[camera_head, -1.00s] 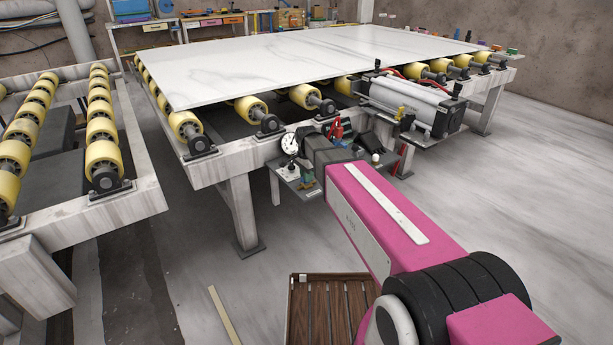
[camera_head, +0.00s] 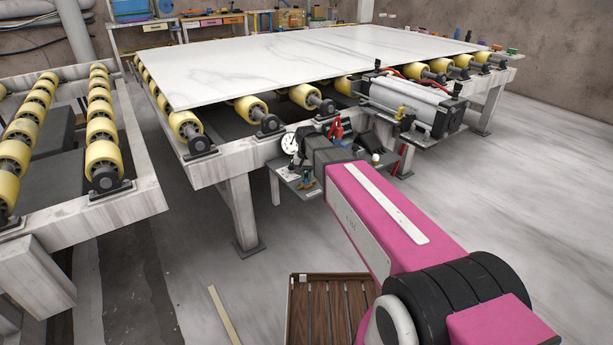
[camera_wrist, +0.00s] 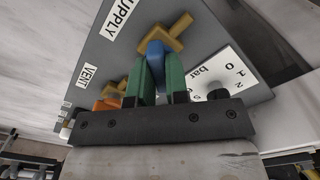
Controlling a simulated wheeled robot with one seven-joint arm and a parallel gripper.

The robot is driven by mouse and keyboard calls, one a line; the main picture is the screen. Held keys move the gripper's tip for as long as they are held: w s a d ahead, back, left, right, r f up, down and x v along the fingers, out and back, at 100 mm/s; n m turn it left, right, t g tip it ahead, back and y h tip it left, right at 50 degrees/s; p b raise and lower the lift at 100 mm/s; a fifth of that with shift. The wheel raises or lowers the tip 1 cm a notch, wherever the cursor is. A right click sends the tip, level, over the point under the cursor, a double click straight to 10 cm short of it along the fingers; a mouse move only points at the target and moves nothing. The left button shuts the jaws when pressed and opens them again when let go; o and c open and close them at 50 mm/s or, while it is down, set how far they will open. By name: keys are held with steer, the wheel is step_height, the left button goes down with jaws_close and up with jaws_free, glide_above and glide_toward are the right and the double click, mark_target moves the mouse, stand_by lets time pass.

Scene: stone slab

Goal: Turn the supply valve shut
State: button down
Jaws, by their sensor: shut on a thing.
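The supply valve's blue handle (camera_wrist: 155,54) shows in the wrist view, below a brass valve body (camera_wrist: 172,36) and beside the SUPPLY label (camera_wrist: 120,14). My gripper (camera_wrist: 161,78) has its two green fingers on either side of the handle and is shut on it. The lower part of the handle is hidden between the fingers. In the head view my gripper's dark body is over the small panel (camera_head: 311,188) at the slab table's front edge, and the handle is too small to make out there.
A VENT label (camera_wrist: 90,76) and an orange handle (camera_wrist: 108,103) are close to the left of my fingers. A white bar scale (camera_wrist: 232,76) with a black knob is at the right. A round gauge (camera_head: 289,144) stands beside my gripper. Rollers carry the white slab (camera_head: 300,62).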

mark_target(306, 175)
steer(key=n, duration=0.4)
steer(key=shift+n, duration=1.9)
steer(key=c, duration=1.1)
jaws_free()
step_height(306, 175, up, 11)
steer(key=shift+f, duration=0.1)
